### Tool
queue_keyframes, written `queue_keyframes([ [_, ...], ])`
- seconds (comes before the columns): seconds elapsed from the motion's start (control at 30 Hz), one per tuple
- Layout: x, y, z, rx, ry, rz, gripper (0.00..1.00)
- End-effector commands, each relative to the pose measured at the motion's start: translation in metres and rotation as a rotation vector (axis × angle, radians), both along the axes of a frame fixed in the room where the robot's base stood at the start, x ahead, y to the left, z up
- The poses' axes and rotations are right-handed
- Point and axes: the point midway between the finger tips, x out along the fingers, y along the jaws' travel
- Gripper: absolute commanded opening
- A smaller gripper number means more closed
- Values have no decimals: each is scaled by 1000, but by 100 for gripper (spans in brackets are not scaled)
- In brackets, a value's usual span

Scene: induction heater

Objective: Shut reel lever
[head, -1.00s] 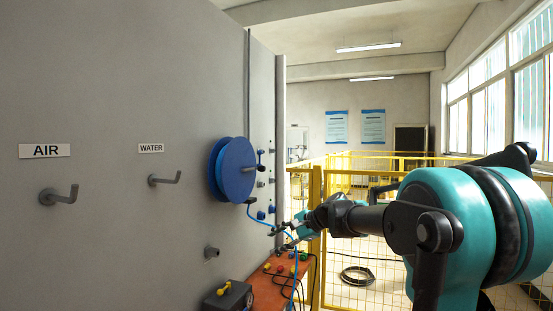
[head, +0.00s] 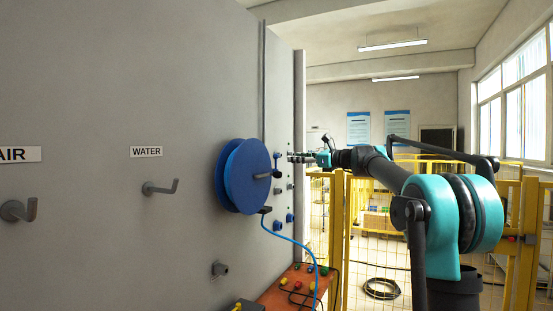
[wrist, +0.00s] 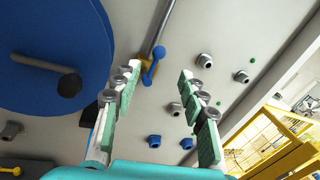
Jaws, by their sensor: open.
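The blue reel (head: 243,178) is mounted on the grey wall panel, and its edge fills the upper left of the wrist view (wrist: 50,30). A small valve with a blue lever (wrist: 153,66) and a yellowish body sits on a metal pipe just right of the reel. This lever also shows in the head view (head: 277,162). My gripper (head: 300,158) is open beside the panel, right of the reel. In the wrist view my gripper (wrist: 160,74) has its fingers spread, with the lever seen between and beyond their tips. I see no contact.
Grey fittings (wrist: 205,60) and blue knobs (wrist: 154,141) stick out of the panel around the valve. A blue hose (head: 300,246) hangs from the reel to the orange bench (head: 288,290). A yellow fence (head: 338,240) stands right of the panel.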

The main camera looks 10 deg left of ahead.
Motion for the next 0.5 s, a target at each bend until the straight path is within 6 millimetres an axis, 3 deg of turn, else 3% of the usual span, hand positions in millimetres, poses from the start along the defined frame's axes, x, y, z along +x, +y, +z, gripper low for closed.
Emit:
queue_keyframes([
  [0.3, 33, 56, 0, -1, -1, 3, 42],
  [0.5, 49, 81, 0, -1, -1, 1, 42],
])
